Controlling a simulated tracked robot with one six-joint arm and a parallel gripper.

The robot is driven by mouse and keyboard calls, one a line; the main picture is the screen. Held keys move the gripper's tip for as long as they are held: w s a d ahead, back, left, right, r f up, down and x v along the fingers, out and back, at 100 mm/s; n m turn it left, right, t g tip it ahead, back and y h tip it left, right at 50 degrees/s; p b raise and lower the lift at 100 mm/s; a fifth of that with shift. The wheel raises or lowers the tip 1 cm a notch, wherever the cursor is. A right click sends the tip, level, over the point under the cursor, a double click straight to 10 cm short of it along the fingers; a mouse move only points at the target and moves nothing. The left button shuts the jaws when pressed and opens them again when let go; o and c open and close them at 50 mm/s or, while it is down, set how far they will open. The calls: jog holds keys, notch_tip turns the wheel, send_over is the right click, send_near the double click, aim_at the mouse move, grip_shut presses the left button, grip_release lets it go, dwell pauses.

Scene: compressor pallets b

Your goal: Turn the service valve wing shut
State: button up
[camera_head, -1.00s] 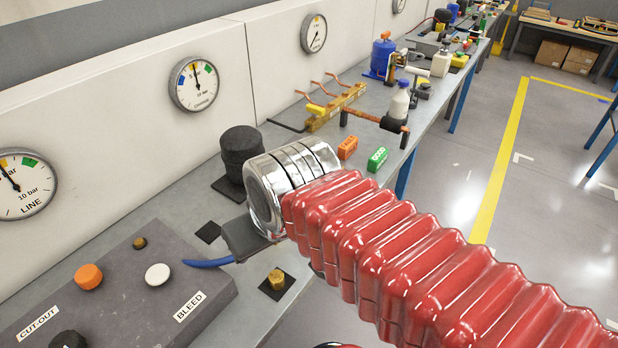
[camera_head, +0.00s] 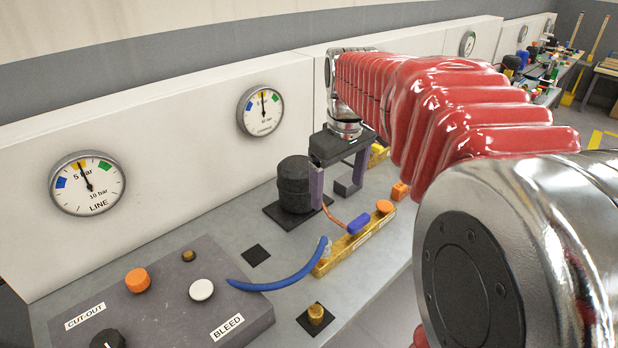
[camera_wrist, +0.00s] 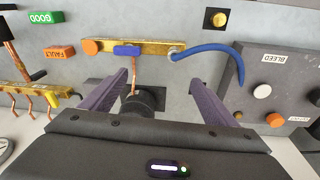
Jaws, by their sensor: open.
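A brass valve bar (camera_head: 332,256) lies on the bench, with a blue wing (camera_head: 358,223) and an orange cap (camera_head: 384,206) on it. In the wrist view the blue wing (camera_wrist: 127,50) lies roughly along the bar (camera_wrist: 153,46). A copper pipe (camera_wrist: 134,76) leaves the bar by the wing. My gripper (camera_head: 338,190) is open and empty, its purple fingers pointing down above the bench behind the bar. In the wrist view my gripper (camera_wrist: 160,78) shows both fingers wide apart, with the wing beyond them, nearer the left finger. It appears not to touch the wing.
A black cylinder (camera_head: 294,183) stands close to my gripper's left finger. Orange FAULT (camera_wrist: 60,53) and green GOOD (camera_wrist: 41,18) blocks lie nearby. The wall with gauges (camera_head: 87,183) is behind.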

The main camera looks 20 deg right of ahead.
jog(key=n+g, duration=0.1)
jog(key=g, duration=0.1)
send_over(359, 219)
notch_tip(359, 219, down, 4)
jog(key=r, duration=0.1)
jog(key=shift+f+y, duration=0.2)
jog(key=shift+y, duration=0.1)
jog(key=shift+f, duration=0.1)
notch_tip(359, 219, down, 14)
jog(key=shift+r, duration=0.15)
jog(key=shift+c, duration=0.7)
jog(key=c, duration=0.9)
